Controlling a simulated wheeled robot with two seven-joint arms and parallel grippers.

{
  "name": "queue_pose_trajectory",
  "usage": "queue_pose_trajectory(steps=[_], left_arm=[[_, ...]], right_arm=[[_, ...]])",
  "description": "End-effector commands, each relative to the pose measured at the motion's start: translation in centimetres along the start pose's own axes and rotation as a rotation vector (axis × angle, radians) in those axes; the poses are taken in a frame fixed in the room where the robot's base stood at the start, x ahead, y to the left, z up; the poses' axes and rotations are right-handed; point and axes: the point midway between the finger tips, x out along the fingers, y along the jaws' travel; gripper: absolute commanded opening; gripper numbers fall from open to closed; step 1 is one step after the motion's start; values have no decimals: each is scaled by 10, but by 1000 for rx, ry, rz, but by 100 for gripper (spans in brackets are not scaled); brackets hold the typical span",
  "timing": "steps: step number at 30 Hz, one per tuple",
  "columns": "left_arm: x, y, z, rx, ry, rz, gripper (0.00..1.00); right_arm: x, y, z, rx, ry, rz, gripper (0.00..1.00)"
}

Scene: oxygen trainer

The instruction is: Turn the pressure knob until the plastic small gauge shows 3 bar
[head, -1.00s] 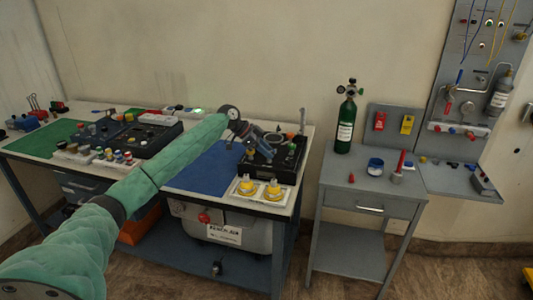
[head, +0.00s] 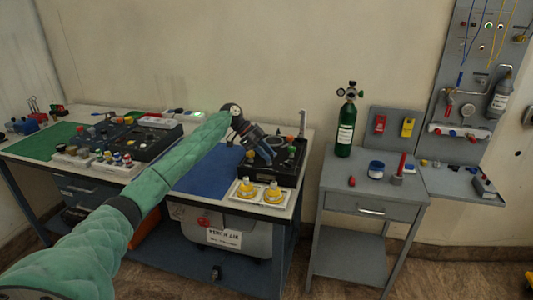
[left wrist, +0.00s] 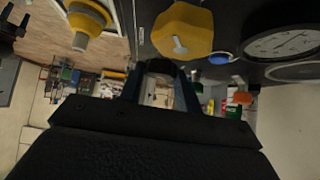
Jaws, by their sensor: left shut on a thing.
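My left gripper (head: 266,151) is over the black trainer box (head: 288,172) at the right end of the bench. A round white dial gauge (left wrist: 283,43) is at the upper right of the left wrist view, cut by the edge. Its reading is too small to tell. A second pale dial lies below it, partly seen. A yellow part (left wrist: 190,25) stands left of the gauge. My right gripper is out of view.
Two yellow fittings on white plates (head: 245,190) stand at the bench's front right. A blue mat (head: 207,176) lies left of the box. A side table (head: 340,187) with a green cylinder (head: 345,130) stands to the right. The blue mat looks clear.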

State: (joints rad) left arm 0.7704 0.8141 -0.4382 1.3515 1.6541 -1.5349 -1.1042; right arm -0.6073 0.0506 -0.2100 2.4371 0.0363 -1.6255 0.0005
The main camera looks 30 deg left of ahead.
Motion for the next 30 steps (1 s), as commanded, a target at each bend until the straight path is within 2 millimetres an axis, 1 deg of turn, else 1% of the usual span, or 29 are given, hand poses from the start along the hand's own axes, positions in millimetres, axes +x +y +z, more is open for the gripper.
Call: queue_pose_trajectory(steps=[1,3,4,12,16,20,25,30], left_arm=[[-2,-1,0,0,0,-3,37],[-1,0,0,0,0,-3,51],[-1,0,0,0,0,-3,55],[-1,0,0,-1,0,-2,55],[-8,0,1,-1,-1,-2,55],[-25,-1,2,-1,0,-4,55],[-52,-1,2,-1,-1,-3,55],[-71,-1,1,-1,0,-3,55]], right_arm=[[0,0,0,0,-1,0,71],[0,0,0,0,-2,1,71],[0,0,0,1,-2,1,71],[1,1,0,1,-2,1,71],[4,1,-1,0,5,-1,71],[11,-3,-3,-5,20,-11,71],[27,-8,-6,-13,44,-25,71],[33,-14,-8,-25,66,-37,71]])
